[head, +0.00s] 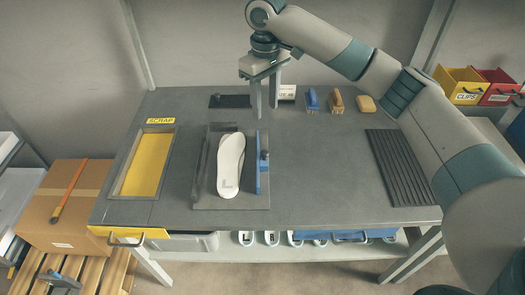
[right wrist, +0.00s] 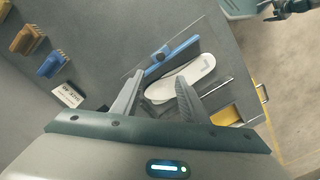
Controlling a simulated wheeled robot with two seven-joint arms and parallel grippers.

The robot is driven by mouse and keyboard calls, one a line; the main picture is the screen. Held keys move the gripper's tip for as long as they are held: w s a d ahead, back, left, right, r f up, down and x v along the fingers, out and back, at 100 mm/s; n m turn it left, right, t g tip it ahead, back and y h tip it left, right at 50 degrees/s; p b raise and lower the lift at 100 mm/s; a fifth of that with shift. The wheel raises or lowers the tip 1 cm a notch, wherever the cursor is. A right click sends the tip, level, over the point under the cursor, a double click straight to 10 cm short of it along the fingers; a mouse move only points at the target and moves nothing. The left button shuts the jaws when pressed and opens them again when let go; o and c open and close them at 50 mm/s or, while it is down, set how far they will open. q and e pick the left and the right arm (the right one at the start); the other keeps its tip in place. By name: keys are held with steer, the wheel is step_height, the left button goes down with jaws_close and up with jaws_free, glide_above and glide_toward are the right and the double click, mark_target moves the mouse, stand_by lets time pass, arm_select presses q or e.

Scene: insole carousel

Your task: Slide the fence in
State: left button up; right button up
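The fence is a blue bar with a dark knob (head: 263,172), standing along the right side of a dark grey plate (head: 232,201) on the bench. A white insole (head: 231,165) lies on the plate left of the fence, with a narrow gap between them. The fence (right wrist: 172,57) and insole (right wrist: 180,79) also show in the right wrist view. My right gripper (head: 265,107) hangs above the bench, beyond the fence's far end and apart from it. Its fingers are spread and empty in the right wrist view (right wrist: 158,88). I do not make out my left gripper.
A yellow scrap recess (head: 146,164) lies left of the plate. Blue and brown brushes (head: 311,100) and a yellow block (head: 366,104) stand along the back. A ribbed black mat (head: 405,168) lies at the right. The bench between plate and mat is clear.

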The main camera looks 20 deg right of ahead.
steer(key=p, duration=0.1)
glide_above(265, 152)
steer(key=shift+f, duration=2.55)
step_height(265, 152, down, 11)
steer(key=p, duration=0.2)
steer(key=shift+p, duration=0.3)
arm_select(q)
steer(key=shift+g, duration=0.3)
steer(key=shift+s+a+r, duration=0.2)
steer(key=shift+s+r, duration=0.35)
steer(key=shift+r, duration=0.35)
steer(key=shift+s+a+r, duration=0.15)
steer(key=shift+s+r, duration=0.35)
steer(key=shift+r, duration=0.35)
arm_select(e)
steer(key=shift+f, duration=0.6)
jaws_close()
